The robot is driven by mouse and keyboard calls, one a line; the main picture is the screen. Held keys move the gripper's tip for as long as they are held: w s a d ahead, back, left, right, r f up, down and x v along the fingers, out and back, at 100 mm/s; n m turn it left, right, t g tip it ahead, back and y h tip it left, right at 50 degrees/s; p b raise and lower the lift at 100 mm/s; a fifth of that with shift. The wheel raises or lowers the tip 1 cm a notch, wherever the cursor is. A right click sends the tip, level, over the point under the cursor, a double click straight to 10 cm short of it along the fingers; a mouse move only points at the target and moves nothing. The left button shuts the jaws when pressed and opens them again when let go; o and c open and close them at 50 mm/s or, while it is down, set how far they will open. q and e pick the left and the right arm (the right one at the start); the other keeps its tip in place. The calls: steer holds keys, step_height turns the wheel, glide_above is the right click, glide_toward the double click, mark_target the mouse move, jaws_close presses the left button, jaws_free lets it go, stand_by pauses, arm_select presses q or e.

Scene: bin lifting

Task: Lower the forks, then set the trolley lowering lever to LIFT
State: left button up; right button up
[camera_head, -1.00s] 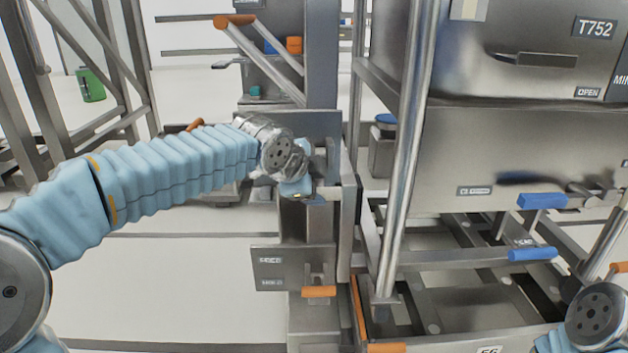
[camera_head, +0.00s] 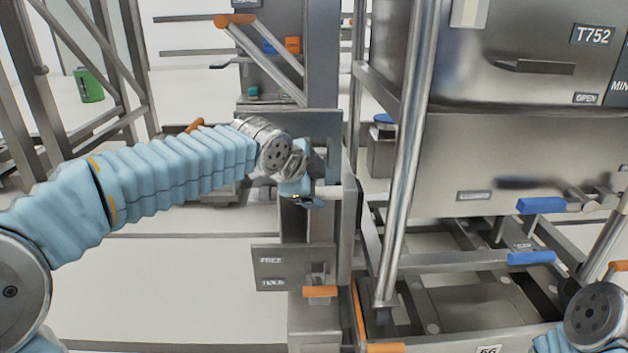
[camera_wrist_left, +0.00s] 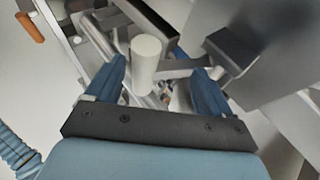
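My left gripper (camera_head: 303,190) is at the grey column in the middle of the head view. In the left wrist view its two blue fingers (camera_wrist_left: 158,84) are spread apart. A pale cylindrical handle (camera_wrist_left: 146,58) stands between them, with gaps visible on both sides. In the head view a pale bar (camera_head: 328,192) shows just right of the fingertips. A lever with an orange grip (camera_head: 319,291) sits lower on the column, beside a small labelled plate (camera_head: 270,283). I cannot tell which part is the forks. My right gripper is out of view; only part of that arm shows at lower right.
A large steel bin (camera_head: 480,160) marked T752 stands at the right on a trolley frame (camera_head: 470,262) with blue handles (camera_head: 541,205). A shiny upright post (camera_head: 408,170) is between the column and the bin. Open floor (camera_head: 180,280) lies at lower left.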

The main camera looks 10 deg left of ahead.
arm_select(q)
steer(key=shift+a+f+g, duration=0.3)
steer(key=shift+f, duration=0.6)
steer(key=d+p+v, duration=0.1)
steer(key=p+v, duration=0.1)
steer(key=v, duration=1.2)
steer(key=shift+r+p, duration=0.35)
steer(key=shift+r, duration=0.2)
steer(key=shift+s+a, duration=0.1)
steer(key=shift+s, duration=0.05)
